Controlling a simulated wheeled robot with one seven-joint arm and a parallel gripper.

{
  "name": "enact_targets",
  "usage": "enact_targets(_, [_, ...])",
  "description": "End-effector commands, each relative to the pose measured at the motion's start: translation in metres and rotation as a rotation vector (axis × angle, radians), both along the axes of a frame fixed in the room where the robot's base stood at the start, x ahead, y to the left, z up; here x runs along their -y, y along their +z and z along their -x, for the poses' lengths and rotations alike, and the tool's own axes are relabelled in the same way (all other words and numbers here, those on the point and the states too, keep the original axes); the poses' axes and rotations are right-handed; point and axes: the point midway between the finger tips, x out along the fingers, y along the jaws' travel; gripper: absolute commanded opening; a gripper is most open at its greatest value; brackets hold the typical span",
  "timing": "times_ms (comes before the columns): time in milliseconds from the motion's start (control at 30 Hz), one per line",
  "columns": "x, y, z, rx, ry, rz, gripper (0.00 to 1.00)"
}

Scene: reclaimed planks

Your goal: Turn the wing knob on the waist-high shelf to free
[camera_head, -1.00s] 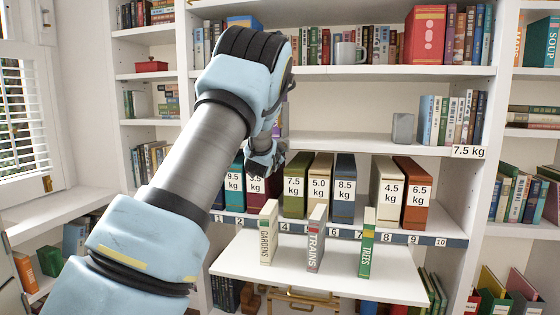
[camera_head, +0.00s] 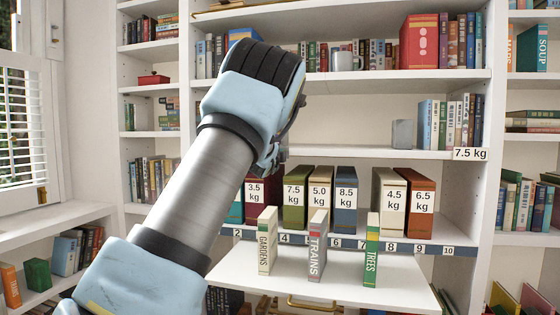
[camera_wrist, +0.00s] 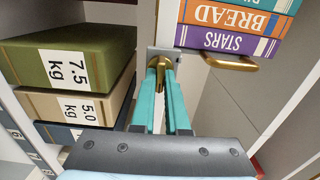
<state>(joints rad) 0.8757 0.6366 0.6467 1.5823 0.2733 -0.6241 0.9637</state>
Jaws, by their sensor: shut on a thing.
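The brass wing knob (camera_wrist: 160,63) sits on a small grey plate on a white upright, in the upper middle of the wrist view. My gripper (camera_wrist: 162,84) has teal fingers and is shut on the knob, with the fingers on either side of it. The knob's exact turn angle is hard to tell because the fingers cover part of it. In the head view my arm hides the knob and the fingertips.
A brass bracket (camera_wrist: 229,62) lies right of the knob, beneath stacked books (camera_wrist: 235,20). Heavy labelled binders (camera_wrist: 70,70) stand close on the left. In the head view, a pull-out board (camera_head: 395,290) carries three upright books, and a grey block (camera_head: 403,134) sits on the shelf above.

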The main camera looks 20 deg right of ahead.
Motion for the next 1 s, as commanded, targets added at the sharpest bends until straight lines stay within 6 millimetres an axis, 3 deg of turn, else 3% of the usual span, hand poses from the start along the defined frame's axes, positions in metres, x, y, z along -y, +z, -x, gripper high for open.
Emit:
enact_targets(567, [0.0001,-0.0006,0.0001,0.013,0.000,-0.026,0.00])
enact_targets(600, [0.0001,-0.0006,0.0001,0.013,0.000,-0.026,0.17])
enact_targets(800, [0.0001,-0.0005,0.0001,0.013,0.000,-0.025,0.39])
enact_targets(1000, [0.0001,-0.0003,0.0000,0.013,0.000,-0.025,0.42])
